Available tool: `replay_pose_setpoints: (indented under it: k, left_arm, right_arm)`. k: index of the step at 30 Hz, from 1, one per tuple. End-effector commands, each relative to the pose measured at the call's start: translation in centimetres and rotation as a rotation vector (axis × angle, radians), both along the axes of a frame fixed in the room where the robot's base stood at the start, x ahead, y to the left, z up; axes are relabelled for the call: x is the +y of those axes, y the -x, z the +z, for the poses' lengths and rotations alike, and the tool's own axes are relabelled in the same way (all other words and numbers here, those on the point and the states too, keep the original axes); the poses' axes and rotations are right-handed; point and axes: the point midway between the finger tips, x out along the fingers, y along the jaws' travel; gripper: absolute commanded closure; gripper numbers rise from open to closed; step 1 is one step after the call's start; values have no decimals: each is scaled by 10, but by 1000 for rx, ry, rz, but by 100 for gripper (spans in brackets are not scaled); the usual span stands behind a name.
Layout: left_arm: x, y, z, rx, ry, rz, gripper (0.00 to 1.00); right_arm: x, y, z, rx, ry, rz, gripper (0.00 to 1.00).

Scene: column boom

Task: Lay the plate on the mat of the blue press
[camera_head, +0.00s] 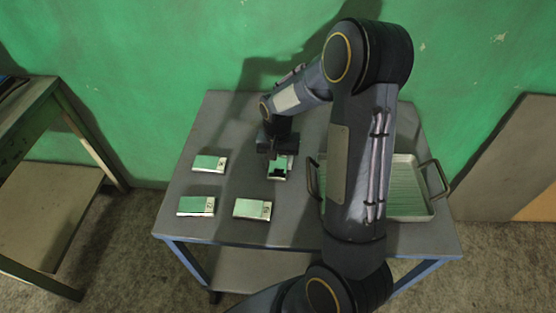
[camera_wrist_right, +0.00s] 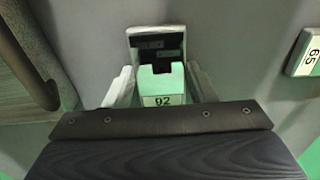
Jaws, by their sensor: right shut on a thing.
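My right gripper (camera_head: 272,148) reaches down to the grey table and is shut on a small green-topped, pale-edged plate (camera_head: 278,172). In the right wrist view the pale fingers of the gripper (camera_wrist_right: 160,88) flank this plate (camera_wrist_right: 160,82), whose label looks like 92, and a dark patch in a pale frame shows at its far end. I cannot tell whether the plate is lifted off the table. No blue press or mat can be made out. My left gripper is not in view.
Similar plates lie on the table: one at back left (camera_head: 209,164), one at front left (camera_head: 196,206) and one at front middle (camera_head: 252,209). A pale ribbed tray (camera_head: 408,214) with handles stands right, partly behind my arm. Another table (camera_head: 30,105) stands far left.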

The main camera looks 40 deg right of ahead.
Motion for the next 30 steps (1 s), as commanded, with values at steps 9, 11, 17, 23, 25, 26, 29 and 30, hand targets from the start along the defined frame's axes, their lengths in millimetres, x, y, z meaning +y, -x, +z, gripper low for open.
replay_pose_setpoints:
  k: [9,11,17,23,25,26,29,30]
  left_arm:
    - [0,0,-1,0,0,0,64]
    - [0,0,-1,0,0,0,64]
    - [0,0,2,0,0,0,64]
    - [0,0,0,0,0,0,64]
    - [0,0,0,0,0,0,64]
    - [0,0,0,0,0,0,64]
    - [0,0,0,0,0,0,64]
    - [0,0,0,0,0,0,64]
  right_arm:
    - [0,0,-2,0,0,0,28]
    - [0,0,-2,0,0,0,28]
    - [0,0,4,-1,1,0,28]
    - [0,-1,35,-5,0,1,28]
    - [0,-1,51,-7,1,0,28]
    - [0,-1,58,-8,0,1,28]
    - [0,-1,79,-6,0,0,28]
    - [0,-1,87,-5,0,1,28]
